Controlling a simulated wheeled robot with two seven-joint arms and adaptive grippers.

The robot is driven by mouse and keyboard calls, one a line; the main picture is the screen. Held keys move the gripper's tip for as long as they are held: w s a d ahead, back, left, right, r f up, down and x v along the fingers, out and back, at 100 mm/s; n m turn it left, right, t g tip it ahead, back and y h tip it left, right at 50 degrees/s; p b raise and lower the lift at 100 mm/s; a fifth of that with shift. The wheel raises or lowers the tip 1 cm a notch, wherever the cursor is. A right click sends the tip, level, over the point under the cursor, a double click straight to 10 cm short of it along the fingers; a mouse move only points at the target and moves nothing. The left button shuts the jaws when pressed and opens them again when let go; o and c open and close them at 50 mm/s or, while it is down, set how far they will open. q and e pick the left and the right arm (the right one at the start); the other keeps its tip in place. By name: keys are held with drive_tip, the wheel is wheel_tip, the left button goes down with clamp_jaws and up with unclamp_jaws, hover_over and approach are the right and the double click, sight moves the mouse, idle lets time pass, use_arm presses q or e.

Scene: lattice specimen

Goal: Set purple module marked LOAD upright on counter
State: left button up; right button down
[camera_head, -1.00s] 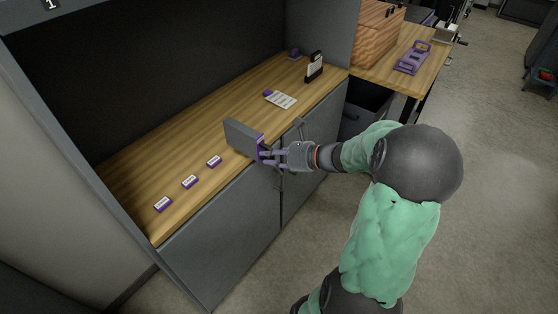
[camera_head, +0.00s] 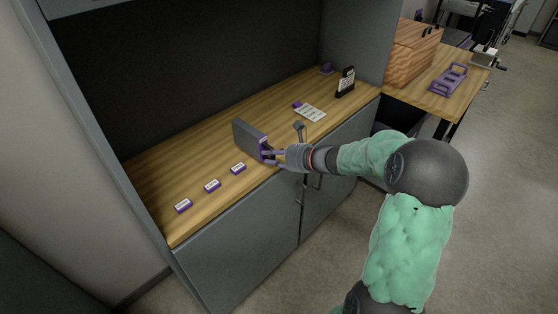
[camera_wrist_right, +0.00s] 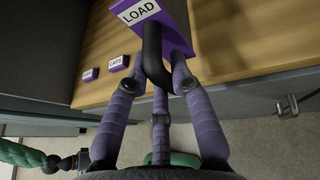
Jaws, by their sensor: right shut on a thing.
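The module (camera_head: 247,137) is a grey slab with a purple front. In the right wrist view its purple face (camera_wrist_right: 177,14) carries a white LOAD label and a black looped handle (camera_wrist_right: 153,52). My right gripper (camera_head: 275,156) is shut on that handle, with its fingers around it in the wrist view (camera_wrist_right: 160,78). The module stands roughly upright over the front part of the wooden counter (camera_head: 210,145), its front facing the cabinet's open side. Whether its underside touches the counter, I cannot tell. My left gripper is not in view.
Several small purple label blocks stand along the counter's front left, the closest (camera_head: 238,168) just left of the module. A white card (camera_head: 309,112) and a black card holder (camera_head: 346,82) are to the right. A dark back panel (camera_head: 200,70) bounds the counter. A side table holds a wooden box (camera_head: 411,55).

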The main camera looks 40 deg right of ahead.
sight(266, 157)
drive_tip(key=w+f+b, duration=0.1)
drive_tip(key=w+f, duration=0.1)
drive_tip(key=shift+w+a+f+b, duration=0.1)
drive_tip(key=shift+w+a+b, duration=0.05)
drive_tip(key=shift+w+b, duration=0.2)
drive_tip(key=shift+w+f+b, duration=0.35)
drive_tip(key=shift+f+b, duration=0.15)
drive_tip(key=shift+f, duration=0.15)
drive_tip(key=shift+w+f+b, duration=0.3)
drive_tip(key=shift+f+b, duration=0.2)
drive_tip(key=shift+f, duration=0.15)
drive_tip(key=shift+f, duration=0.3)
drive_tip(key=c, duration=1)
unclamp_jaws()
drive_tip(key=o, duration=1)
drive_tip(key=shift+f, duration=0.1)
drive_tip(key=shift+s, duration=0.15)
